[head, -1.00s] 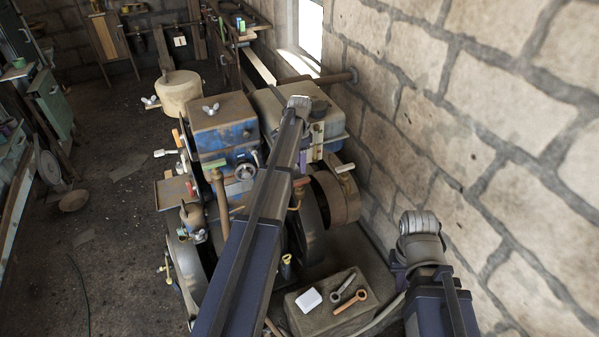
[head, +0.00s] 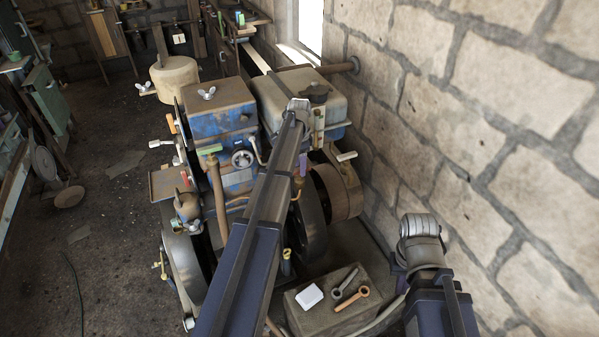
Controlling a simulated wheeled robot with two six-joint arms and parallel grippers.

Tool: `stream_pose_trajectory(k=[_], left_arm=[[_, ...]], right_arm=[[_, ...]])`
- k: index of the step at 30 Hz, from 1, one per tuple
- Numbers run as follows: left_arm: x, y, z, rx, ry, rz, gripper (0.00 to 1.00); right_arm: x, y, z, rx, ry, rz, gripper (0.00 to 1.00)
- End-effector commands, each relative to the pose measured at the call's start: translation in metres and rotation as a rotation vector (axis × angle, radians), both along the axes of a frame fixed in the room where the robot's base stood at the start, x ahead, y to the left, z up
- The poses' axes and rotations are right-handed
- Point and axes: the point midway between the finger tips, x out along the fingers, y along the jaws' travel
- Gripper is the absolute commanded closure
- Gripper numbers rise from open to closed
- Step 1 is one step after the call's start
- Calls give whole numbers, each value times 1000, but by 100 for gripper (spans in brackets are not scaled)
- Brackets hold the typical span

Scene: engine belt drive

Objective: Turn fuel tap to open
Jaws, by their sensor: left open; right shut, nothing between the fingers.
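The engine has a blue-fronted, rust-topped box (head: 222,130) and a grey-green fuel tank (head: 335,106) with a round dark cap (head: 317,92). I cannot tell for certain which small fitting is the fuel tap. A small purple tag (head: 303,163) and a reddish-brown fitting (head: 297,188) show below the tank, partly behind my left arm. My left arm reaches up across the engine, its grey end joint in front of the tank's near side. My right arm stands at the lower right, apart from the engine. I can make out no fingers on either arm.
A pale-handled lever (head: 346,156) sticks out right of the tank above a rusty drum (head: 337,192). A low block (head: 360,318) in front bears a white piece and two wrench-like tools. A stone wall (head: 480,130) closes the right side. Open floor (head: 110,240) lies left.

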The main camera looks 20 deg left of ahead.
Motion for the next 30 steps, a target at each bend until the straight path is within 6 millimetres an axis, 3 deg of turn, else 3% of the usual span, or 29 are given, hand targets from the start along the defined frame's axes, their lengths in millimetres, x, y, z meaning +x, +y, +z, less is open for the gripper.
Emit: stream_pose_trajectory(k=[9,24,30], left_arm=[[0,0,-3,0,0,0,43],[0,0,-3,0,0,0,98],[0,0,-3,0,0,0,100]], right_arm=[[0,0,-3,0,0,0,100],[0,0,-3,0,0,0,100],[0,0,-3,0,0,0,100]])
